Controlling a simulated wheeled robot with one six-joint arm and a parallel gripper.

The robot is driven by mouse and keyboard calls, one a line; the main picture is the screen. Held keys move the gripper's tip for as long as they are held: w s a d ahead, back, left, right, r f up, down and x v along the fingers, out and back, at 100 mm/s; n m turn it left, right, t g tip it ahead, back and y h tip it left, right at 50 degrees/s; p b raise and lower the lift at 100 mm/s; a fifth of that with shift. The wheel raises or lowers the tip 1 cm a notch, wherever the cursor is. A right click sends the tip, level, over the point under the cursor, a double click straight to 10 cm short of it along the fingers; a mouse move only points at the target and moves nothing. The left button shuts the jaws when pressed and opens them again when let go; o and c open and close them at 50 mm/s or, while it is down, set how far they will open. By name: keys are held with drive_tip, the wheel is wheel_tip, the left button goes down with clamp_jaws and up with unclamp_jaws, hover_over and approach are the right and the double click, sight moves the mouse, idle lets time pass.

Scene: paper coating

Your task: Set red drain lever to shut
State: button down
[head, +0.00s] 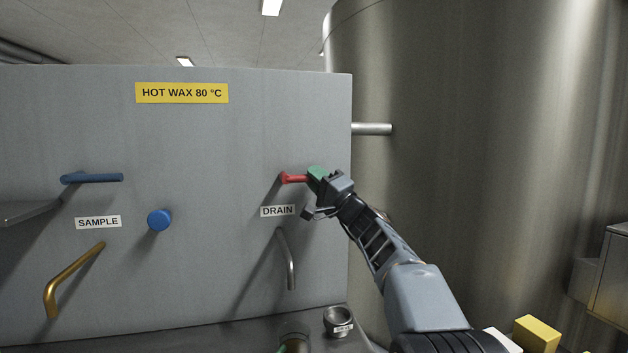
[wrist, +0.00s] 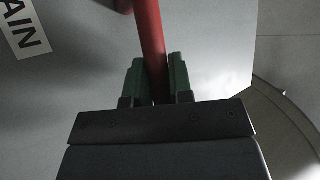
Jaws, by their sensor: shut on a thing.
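The red drain lever (head: 293,179) sticks out horizontally to the right from its pivot on the grey panel, above the DRAIN label (head: 278,211). My gripper (head: 317,178) is at the lever's right part, with green finger pads. In the wrist view the red lever (wrist: 149,40) runs down between the two green fingers (wrist: 157,80), which are shut on it. The lever's outer end is hidden by the gripper. A bent grey drain pipe (head: 287,262) hangs below the label.
A blue lever (head: 98,178), a blue knob (head: 159,220) and a brass spout (head: 72,280) are on the panel's left. A large metal tank (head: 480,150) stands right. A metal cup (head: 338,321) and a yellow block (head: 537,335) are below.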

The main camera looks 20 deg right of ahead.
drive_tip(key=c, duration=1)
unclamp_jaws()
drive_tip(key=shift+c, duration=0.2)
drive_tip(key=b+v, duration=0.2)
drive_tip(key=v, duration=1.2)
drive_tip(key=shift+a, duration=0.1)
